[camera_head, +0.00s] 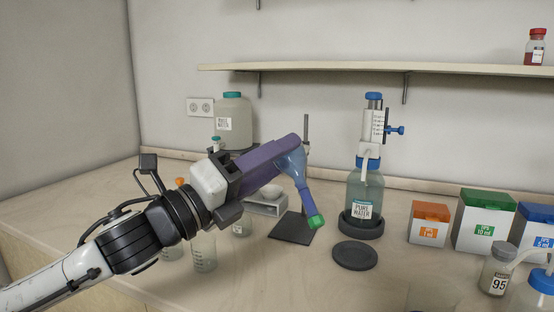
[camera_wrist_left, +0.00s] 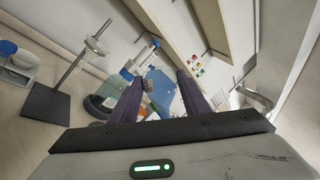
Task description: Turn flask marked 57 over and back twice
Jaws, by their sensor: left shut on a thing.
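My left gripper (camera_head: 290,146), with purple fingers, is shut on a bluish clear flask (camera_head: 293,163) and holds it in the air above the table. The flask is tipped over, with its wide body up at the fingers and its neck slanting down to the right. Its green cap (camera_head: 316,222) is at the lowest point. No number can be read on it; the fingers hide part of the body. In the left wrist view the bluish flask (camera_wrist_left: 161,97) shows between the two purple fingers (camera_wrist_left: 166,82). My right gripper is not in view.
Behind the flask are a stand with a dark base (camera_head: 290,230) and a pure water dispenser bottle (camera_head: 365,190). A dark round plate (camera_head: 355,256) lies in front. Boxes (camera_head: 430,222) and a bottle marked 95 (camera_head: 495,272) stand at the right.

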